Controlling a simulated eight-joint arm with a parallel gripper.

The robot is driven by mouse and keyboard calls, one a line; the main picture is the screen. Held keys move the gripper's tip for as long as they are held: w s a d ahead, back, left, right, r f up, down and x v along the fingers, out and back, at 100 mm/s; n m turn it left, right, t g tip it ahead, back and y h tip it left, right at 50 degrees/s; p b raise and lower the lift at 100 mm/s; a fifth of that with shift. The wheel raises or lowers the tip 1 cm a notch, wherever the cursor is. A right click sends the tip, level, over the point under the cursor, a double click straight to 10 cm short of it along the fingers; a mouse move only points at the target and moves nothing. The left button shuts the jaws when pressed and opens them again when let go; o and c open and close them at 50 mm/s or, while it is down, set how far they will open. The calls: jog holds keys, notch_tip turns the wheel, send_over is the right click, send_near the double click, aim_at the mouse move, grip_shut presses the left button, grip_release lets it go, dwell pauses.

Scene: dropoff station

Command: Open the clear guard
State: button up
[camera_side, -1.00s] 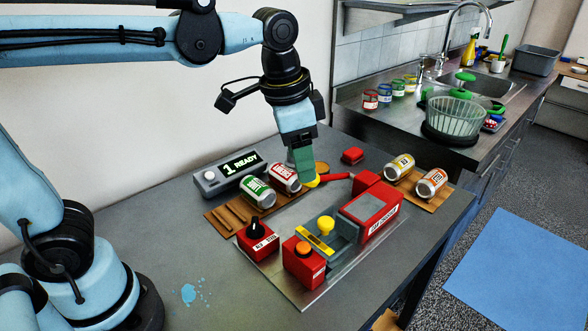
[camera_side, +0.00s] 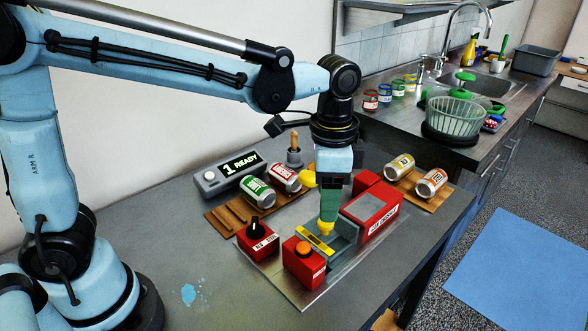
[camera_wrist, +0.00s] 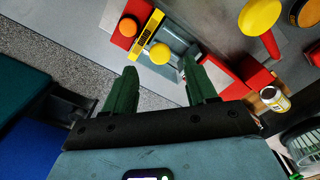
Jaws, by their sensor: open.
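The red can crusher (camera_side: 372,208) sits on a metal plate. The clear guard is hard to make out over its grey chamber; a yellow knob (camera_wrist: 160,53) stands there beside a yellow-and-black strip (camera_side: 314,243). The guard appears closed. My gripper (camera_side: 327,218) points down right at the knob in the side view and partly hides it. In the wrist view my gripper (camera_wrist: 148,75) has its green fingers wide apart, the knob lying beyond the tips and between their lines. I cannot tell whether they touch it.
The crusher's yellow lever ball (camera_side: 308,179) is close beside my gripper. Cans lie on wooden racks (camera_side: 228,217) on both sides.

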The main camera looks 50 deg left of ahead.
aim_at(331, 234)
jog(key=shift+f, duration=2.3)
grip_shut()
